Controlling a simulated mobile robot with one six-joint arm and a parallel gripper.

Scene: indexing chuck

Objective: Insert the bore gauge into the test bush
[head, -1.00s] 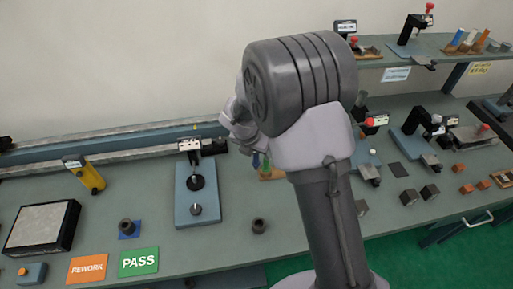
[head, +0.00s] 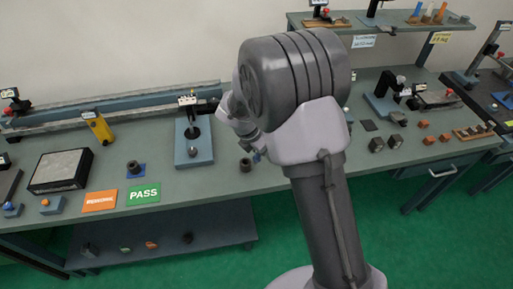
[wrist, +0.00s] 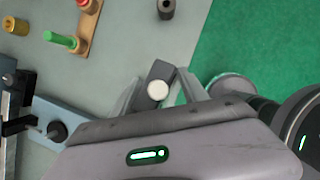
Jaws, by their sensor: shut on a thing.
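My gripper (wrist: 159,82) is shut on a dark grey piece with a round cream end (wrist: 158,92), which I take to be the bore gauge. In the head view my own arm hides most of the gripper and what it holds. A dark cylinder with a hole in its top, possibly the test bush (wrist: 167,9), stands on the bench at the top of the wrist view, apart from the gripper. A similar dark cylinder (head: 133,168) stands on a blue square at the left.
A wooden rack (wrist: 90,33) holds a green and a red-topped plug, with a yellow piece (wrist: 15,25) beside it. A blue-based stand (head: 194,153), a green PASS card (head: 143,194) and an orange REWORK card (head: 100,201) are on the bench. Green floor (wrist: 225,50) lies beyond the bench edge.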

